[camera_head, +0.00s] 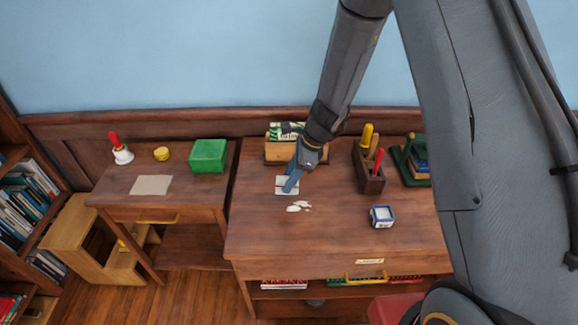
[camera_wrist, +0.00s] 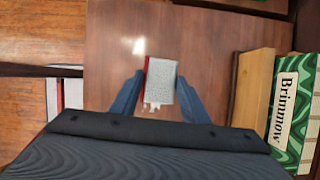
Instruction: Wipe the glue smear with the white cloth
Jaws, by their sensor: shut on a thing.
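My gripper (camera_head: 291,184) reaches down to the top of the right desk (camera_head: 250,235). Its blue fingers are shut on the white cloth (camera_head: 281,191), a small folded piece low at the desktop. In the wrist view the cloth (camera_wrist: 160,80) looks pale grey and speckled with a red edge, between the fingers (camera_wrist: 158,95). The glue smear (camera_head: 298,207) is several white blobs on the desktop, just in front of the cloth and apart from it in the head view.
Behind my gripper stands a wooden holder (camera_head: 281,154) with a green-and-white box (camera_head: 286,131). To the right are a tool block (camera_head: 369,172) and a blue-white box (camera_head: 382,216). A lower desk (camera_head: 120,195) at left holds a bell, a green box and a beige sheet (camera_head: 151,185). The front desktop is clear.

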